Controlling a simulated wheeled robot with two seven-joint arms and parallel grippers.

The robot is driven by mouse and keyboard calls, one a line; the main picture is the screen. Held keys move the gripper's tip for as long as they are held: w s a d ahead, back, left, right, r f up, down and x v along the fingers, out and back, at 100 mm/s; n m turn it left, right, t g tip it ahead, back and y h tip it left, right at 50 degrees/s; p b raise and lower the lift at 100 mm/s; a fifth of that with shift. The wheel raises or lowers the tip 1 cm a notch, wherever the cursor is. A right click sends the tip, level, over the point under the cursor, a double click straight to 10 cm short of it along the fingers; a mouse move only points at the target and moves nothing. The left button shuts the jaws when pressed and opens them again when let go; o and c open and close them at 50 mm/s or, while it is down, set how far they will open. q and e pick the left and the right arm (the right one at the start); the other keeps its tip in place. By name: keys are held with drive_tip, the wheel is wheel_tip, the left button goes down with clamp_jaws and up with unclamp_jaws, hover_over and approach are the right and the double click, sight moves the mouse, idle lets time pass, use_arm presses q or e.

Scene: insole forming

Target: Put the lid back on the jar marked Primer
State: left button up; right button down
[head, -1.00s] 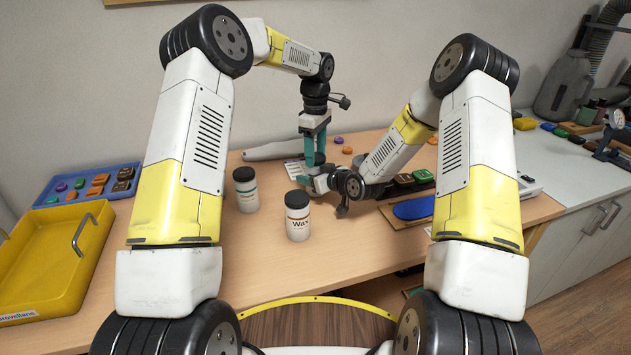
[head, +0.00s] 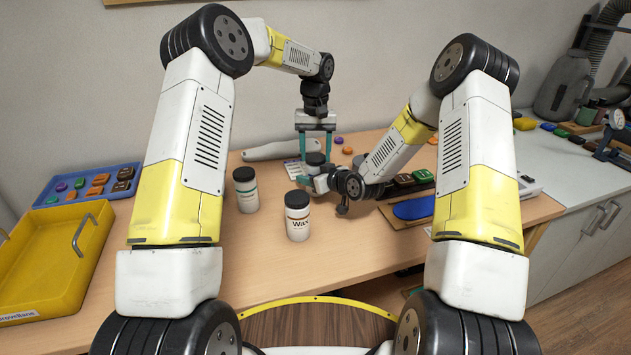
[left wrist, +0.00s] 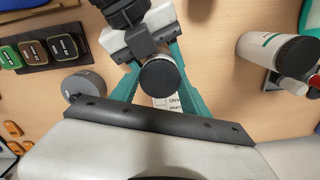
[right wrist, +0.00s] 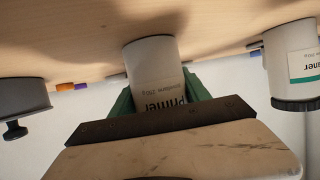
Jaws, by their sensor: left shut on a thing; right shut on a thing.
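The white Primer jar (right wrist: 152,70) is gripped by my right gripper (right wrist: 158,90), its printed name upside down in the right wrist view. In the head view the right gripper (head: 318,182) is partly hidden by its own wrist. My left gripper (head: 316,155) points straight down above it, its teal fingers shut on the dark round lid (head: 315,159). The lid (left wrist: 160,77) also shows between the fingertips in the left wrist view. It is at the jar's top, over the right gripper; I cannot tell whether it is seated.
A teal-labelled jar (head: 246,190) and the Wax jar (head: 298,216) stand capped at the front left. A yellow tray (head: 60,250) and blue tray (head: 70,185) lie left. A blue insole (head: 414,208) lies right. A round grey object (left wrist: 83,87) is near the left gripper.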

use_arm(q)
drive_tip(key=o, duration=1.6)
drive_tip(key=shift+c, duration=0.2)
drive_tip(key=shift+r, duration=2.3)
drive_tip(key=shift+c, duration=0.5)
drive_tip(key=n, duration=0.1)
drive_tip(key=r+n, duration=0.1)
drive_tip(key=n, duration=0.1)
drive_tip(key=shift+r, duration=0.1)
wheel_tip(320, 180, up, 2)
drive_tip(key=n, duration=0.5)
drive_tip(key=shift+r+n, duration=0.1)
drive_tip(key=shift+n, duration=0.2)
